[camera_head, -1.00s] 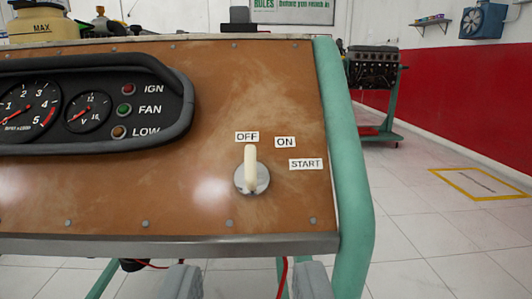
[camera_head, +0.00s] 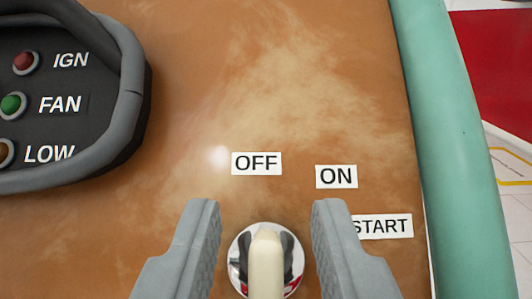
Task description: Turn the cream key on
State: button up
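The cream key (camera_head: 266,262) sits in a round chrome switch (camera_head: 240,250) low in the picture, on the brown panel (camera_head: 240,90). The key stands upright in line with the OFF label (camera_head: 256,163). The ON label (camera_head: 336,176) is up and to the right of it, and the START label (camera_head: 386,226) is further right, partly hidden by my right finger. My gripper (camera_head: 264,215) is open, with one grey finger on each side of the key. There is a visible gap between each finger and the key.
The gauge housing (camera_head: 130,90) with the IGN, FAN and LOW lamps juts out at the left. A green tube frame (camera_head: 435,120) runs down the panel's right edge.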

jog(key=shift+w, duration=1.15)
jog(key=shift+c, duration=0.2)
grip_shut()
jog(key=shift+m+h, duration=0.3)
jog(key=shift+m, duration=0.1)
jog(key=m+h, duration=0.2)
jog(key=m, duration=0.1)
jog(key=shift+d, duration=0.15)
jog(key=shift+s+d+f+m+g+h, duration=0.15)
jog(key=shift+m+g+h, duration=0.3)
jog(key=shift+m+h, duration=0.5)
jog(key=shift+w+d+m+g+h, duration=0.15)
jog(key=shift+m+g+h, duration=0.35)
jog(key=shift+m, duration=0.8)
jog(key=shift+s+d+f+m+g+h, duration=0.15)
jog(key=shift+m+g+h, duration=0.3)
jog(key=shift+m+h, duration=0.5)
jog(key=shift+r+m, duration=0.1)
jog(key=shift+m, duration=0.2)
